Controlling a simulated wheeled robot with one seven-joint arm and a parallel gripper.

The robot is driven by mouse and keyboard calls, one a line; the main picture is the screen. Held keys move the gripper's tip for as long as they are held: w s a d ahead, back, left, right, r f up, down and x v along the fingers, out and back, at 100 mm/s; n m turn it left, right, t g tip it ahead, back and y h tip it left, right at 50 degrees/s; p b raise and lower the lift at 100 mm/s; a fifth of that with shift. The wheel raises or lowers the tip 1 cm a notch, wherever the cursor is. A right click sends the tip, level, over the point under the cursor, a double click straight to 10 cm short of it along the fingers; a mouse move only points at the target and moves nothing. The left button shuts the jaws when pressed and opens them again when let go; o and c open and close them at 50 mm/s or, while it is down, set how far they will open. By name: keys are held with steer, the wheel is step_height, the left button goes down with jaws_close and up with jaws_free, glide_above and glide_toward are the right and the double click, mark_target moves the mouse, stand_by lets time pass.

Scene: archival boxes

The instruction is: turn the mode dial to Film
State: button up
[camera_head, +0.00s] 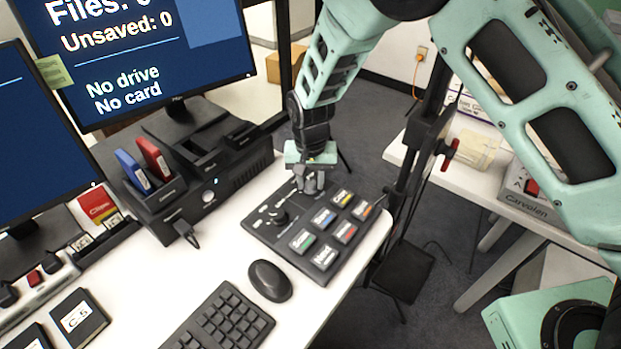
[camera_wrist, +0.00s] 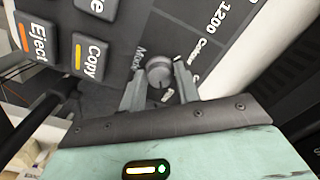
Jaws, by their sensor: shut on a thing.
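The mode dial (camera_wrist: 158,72) is a small dark grey round knob on the black control panel (camera_head: 268,234). The word "Mode" is printed beside it, and "Color" can be read near it in the wrist view. My gripper (camera_head: 311,188) points down at the back part of the panel. In the wrist view its two grey fingers (camera_wrist: 160,82) stand on either side of the dial and are shut on it. In the head view the gripper hides the dial. The word Film cannot be read in either view, and the dial's exact setting is hard to tell.
Several coloured-label buttons (camera_head: 345,232) fill the panel's front right. A mouse (camera_head: 270,281), keyboard (camera_head: 222,320) and black drive dock (camera_head: 205,185) share the desk. A monitor (camera_head: 140,50) reads "No drive, No card".

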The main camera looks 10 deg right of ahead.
mark_target(311, 183)
stand_by(0.4)
steer(key=o, duration=1)
step_height(311, 183, up, 17)
steer(key=shift+r+b, duration=0.2)
steer(key=shift+b, duration=0.2)
steer(key=s+d+r+n, duration=0.1)
steer(key=s+d+n, duration=0.1)
steer(key=s, duration=0.8)
steer(key=s+d+r+n+p, duration=0.1)
steer(key=s+d+r+n, duration=0.1)
steer(key=s, duration=0.7)
steer(key=s+d+r+n, duration=0.2)
steer(key=s+n, duration=0.3)
steer(key=s, duration=0.5)
steer(key=shift+s+d+y+p, duration=0.3)
steer(key=shift+d+p, duration=0.1)
steer(key=shift+d, duration=0.5)
